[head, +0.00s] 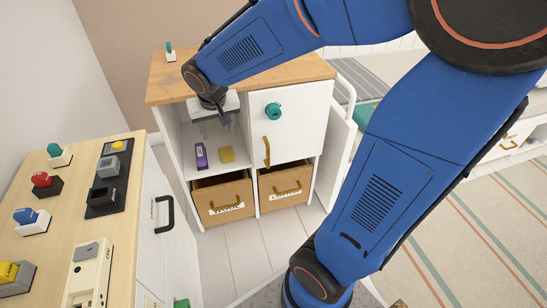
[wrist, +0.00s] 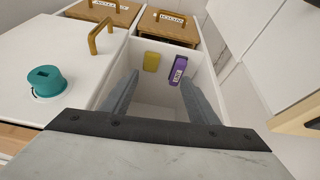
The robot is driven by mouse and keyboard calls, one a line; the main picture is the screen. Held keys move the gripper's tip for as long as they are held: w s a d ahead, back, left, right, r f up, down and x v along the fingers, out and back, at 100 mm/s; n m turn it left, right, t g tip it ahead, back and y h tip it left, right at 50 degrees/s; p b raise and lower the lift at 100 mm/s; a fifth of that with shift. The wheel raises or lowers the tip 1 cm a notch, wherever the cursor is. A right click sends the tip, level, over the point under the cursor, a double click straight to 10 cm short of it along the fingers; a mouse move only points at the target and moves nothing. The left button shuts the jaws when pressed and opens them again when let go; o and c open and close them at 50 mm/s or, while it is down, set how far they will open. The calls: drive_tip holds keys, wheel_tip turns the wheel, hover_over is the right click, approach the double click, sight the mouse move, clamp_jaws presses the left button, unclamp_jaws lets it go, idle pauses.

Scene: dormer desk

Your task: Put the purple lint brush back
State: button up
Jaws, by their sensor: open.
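The purple lint brush (head: 201,156) is a purple block with a white label, in the open compartment of the cabinet. It also shows in the wrist view (wrist: 178,71), to the right of a yellow block (wrist: 151,62). My gripper (head: 217,127) is open at the mouth of that compartment, above the brush and the yellow block. In the wrist view its two fingers (wrist: 160,80) are spread apart with nothing between them, and the brush is beyond the right fingertip. The gripper does not appear to touch the brush.
The cabinet (head: 310,70) has a white door (head: 297,117) with a teal knob-like piece (head: 273,110) and a gold handle. Two wooden drawers (head: 222,196) are below. A desk (head: 60,230) with several coloured blocks and switches stands at left. Striped rug floor lies at right.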

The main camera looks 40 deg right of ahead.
drive_tip(key=s+d+r+n, duration=0.1)
drive_tip(key=s+d+r, duration=0.1)
drive_tip(key=s, duration=1)
drive_tip(key=s+d+r+n+y, duration=0.1)
drive_tip(key=s+d+r, duration=0.1)
drive_tip(key=s, duration=1)
drive_tip(key=shift+r+n, duration=0.4)
